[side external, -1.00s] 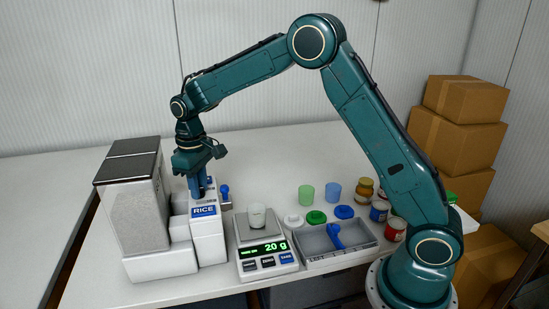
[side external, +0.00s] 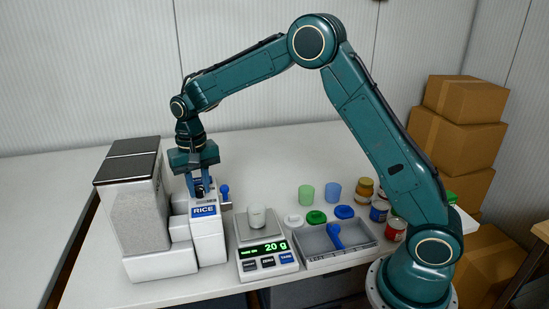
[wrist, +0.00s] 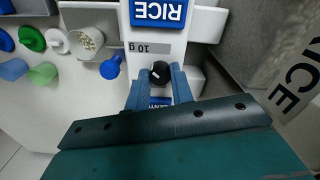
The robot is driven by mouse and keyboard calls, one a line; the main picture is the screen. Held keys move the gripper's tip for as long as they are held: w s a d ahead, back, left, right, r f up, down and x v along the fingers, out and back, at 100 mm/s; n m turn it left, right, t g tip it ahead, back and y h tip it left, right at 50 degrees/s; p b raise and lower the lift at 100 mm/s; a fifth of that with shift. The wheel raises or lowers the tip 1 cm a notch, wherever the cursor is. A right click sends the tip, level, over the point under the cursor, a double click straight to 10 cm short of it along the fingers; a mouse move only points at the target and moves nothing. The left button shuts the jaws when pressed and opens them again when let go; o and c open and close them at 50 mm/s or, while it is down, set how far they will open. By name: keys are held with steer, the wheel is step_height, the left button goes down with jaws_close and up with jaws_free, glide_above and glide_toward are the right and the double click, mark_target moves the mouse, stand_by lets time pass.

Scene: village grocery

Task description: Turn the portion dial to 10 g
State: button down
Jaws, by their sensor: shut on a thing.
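The portion dial is a small black knob (wrist: 160,72) with a white pointer mark, on top of the white RICE dispenser (side external: 209,243). In the wrist view the two blue fingers of my gripper (wrist: 160,80) stand on either side of the knob and are shut on it. A grey label reading "10 g" (wrist: 157,49), upside down in that view, lies just beyond the knob, towards the RICE sign. In the side external view my gripper (side external: 201,192) points down over the dispenser top, and its fingers largely hide the dial.
A blue-knobbed lever (side external: 224,190) is on the dispenser's right side. To the right, a scale (side external: 280,275) with a lit green display carries a clear cup (side external: 256,216). A grey tray (side external: 312,262) holds a blue scoop (side external: 335,236). Tall grain bins (side external: 135,210) stand left.

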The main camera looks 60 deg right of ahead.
mark_target(199, 188)
steer(key=shift+w, duration=0.1)
stand_by(0.3)
steer(key=c, duration=1.2)
jaws_free()
steer(key=shift+r, duration=0.1)
step_height(199, 188, up, 14)
